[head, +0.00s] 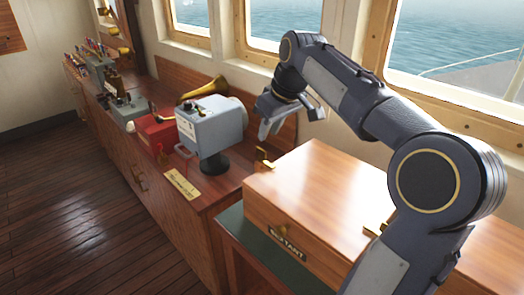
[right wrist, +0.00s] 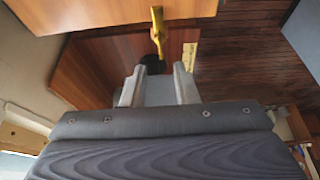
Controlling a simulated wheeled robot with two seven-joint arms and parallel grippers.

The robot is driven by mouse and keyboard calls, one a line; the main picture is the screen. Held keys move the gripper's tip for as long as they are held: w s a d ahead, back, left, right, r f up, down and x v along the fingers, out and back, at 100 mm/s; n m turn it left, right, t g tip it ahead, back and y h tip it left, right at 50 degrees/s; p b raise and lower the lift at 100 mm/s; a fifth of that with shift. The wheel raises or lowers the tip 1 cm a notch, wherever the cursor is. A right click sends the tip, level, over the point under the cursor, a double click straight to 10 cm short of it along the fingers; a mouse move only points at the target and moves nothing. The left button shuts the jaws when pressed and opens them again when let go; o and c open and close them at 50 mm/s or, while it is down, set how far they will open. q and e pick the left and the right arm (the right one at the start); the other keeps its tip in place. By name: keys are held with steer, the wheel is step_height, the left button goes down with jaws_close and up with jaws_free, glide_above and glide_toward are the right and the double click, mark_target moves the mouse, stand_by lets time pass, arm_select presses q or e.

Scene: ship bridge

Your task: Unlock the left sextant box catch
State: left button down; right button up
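The sextant box (head: 310,190) is a closed wooden box with a "SEXTANT" label on its front. Its left brass catch (head: 263,159) stands up at the box's left edge; a second brass catch (head: 379,228) is farther right, partly behind my arm. My right gripper (head: 292,117) is open and empty, above and behind the left catch in the head view. In the right wrist view, a brass catch (right wrist: 157,30) lies ahead of the open fingers, apart from them and roughly in line with the gap. My left gripper is not in view.
A grey instrument (head: 211,125) and a brass horn (head: 203,90) stand on the wooden counter left of the box, with a red box (head: 156,131) beyond. Windows line the wall behind my right arm. The floor (head: 75,200) at left is clear.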

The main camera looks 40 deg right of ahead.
mark_target(265, 157)
steer(key=x, duration=0.7)
steer(key=shift+c, duration=0.5)
jaws_close()
